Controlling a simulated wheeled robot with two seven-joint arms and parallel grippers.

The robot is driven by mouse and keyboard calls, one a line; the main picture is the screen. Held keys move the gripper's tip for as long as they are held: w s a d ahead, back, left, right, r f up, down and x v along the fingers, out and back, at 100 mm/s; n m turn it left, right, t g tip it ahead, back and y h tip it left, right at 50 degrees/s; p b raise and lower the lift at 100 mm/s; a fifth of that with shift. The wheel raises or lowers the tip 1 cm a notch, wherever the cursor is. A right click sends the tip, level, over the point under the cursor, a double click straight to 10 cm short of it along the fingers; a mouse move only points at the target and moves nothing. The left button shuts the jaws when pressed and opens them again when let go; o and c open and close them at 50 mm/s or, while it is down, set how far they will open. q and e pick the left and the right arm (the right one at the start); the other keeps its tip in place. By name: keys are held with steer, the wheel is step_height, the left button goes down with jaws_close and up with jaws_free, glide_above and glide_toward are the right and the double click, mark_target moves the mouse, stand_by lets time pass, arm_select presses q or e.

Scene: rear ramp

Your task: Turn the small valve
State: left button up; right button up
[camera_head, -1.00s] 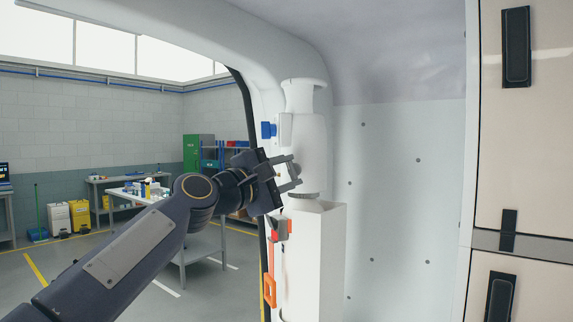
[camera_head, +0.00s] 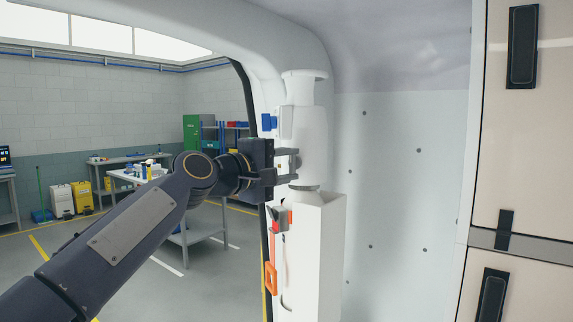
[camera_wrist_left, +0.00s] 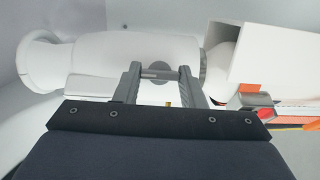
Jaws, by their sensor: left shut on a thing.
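My left gripper (camera_head: 290,165) reaches in from the left to the white upright cylinder (camera_head: 308,130). Its fingers straddle a small grey part on the cylinder's side, which I take to be the small valve (camera_wrist_left: 159,74). In the left wrist view, a thin bar of this part spans the gap between the two fingers, with a round grey disc just behind it. The left gripper (camera_wrist_left: 160,76) is shut on it, its fingers held apart by it. In the head view the fingers mostly hide the valve. My right gripper is in neither view.
A blue knob (camera_head: 269,122) sits just above the gripper. Below it are a red-tipped part (camera_head: 276,224), an orange handle (camera_head: 271,279) and a white box (camera_head: 318,250). The perforated wall panel (camera_head: 395,190) is to the right. Workbenches stand far back left.

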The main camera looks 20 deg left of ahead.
arm_select(q)
steer(key=o, duration=1)
steer(key=b+v, duration=0.2)
steer(key=v, duration=0.6)
steer(key=shift+b, duration=0.4)
steer(key=shift+w, duration=0.1)
